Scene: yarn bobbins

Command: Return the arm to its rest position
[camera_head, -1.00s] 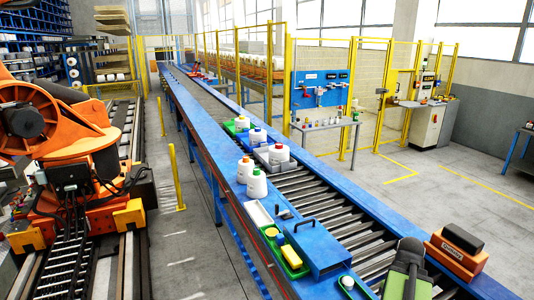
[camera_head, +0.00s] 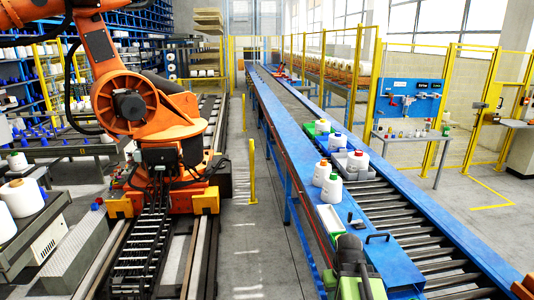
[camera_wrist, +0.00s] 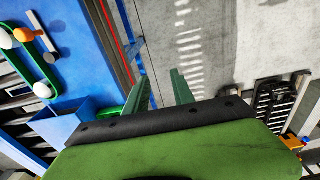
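My gripper shows at the bottom of the wrist view (camera_wrist: 160,88), with two green fingers apart and bare grey floor and a blue edge between them. Nothing is held. In the head view my green and dark arm end stands at the bottom centre, in front of the blue conveyor (camera_head: 283,142); its fingertips are hidden there.
A blue box with a handle (camera_head: 400,262) is right of my arm. An orange industrial robot (camera_head: 150,105) stands left, beside open floor (camera_head: 255,240). A yellow post (camera_head: 252,175) rises there.

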